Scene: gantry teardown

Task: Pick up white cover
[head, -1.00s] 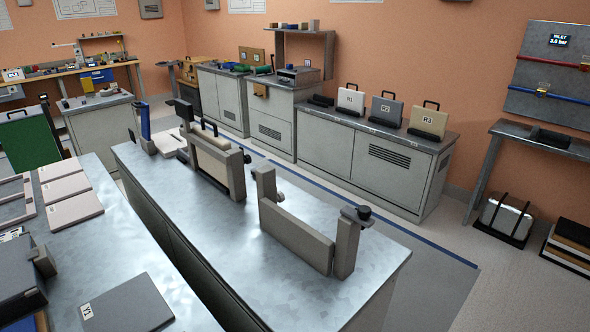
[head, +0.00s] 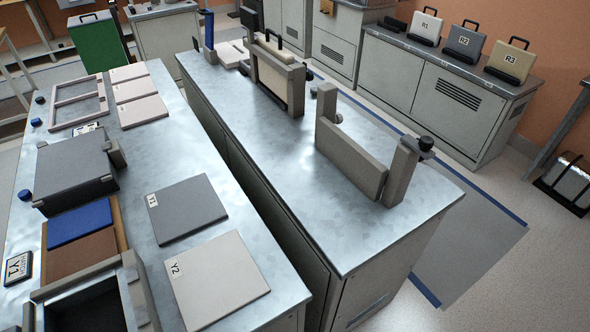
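Several pale flat panels could be the white cover, and I cannot tell which one is meant. A white panel marked Y2 (head: 217,279) lies flat at the near end of the left bench. Three smaller pinkish-white panels lie in a row farther back on that bench, the nearest (head: 143,111) just beyond a grey box. A cream panel (head: 273,78) stands upright in a grey frame on the middle bench. A whitish piece (head: 229,54) lies at that bench's far end. Neither of my grippers is in view.
A grey panel marked Y1 (head: 186,208) lies beside the Y2 panel. A grey box (head: 76,172), blue and brown panels and an open bin (head: 88,309) crowd the left bench. An empty grey frame (head: 365,160) stands on the middle bench (head: 330,233). A narrow gap separates the benches.

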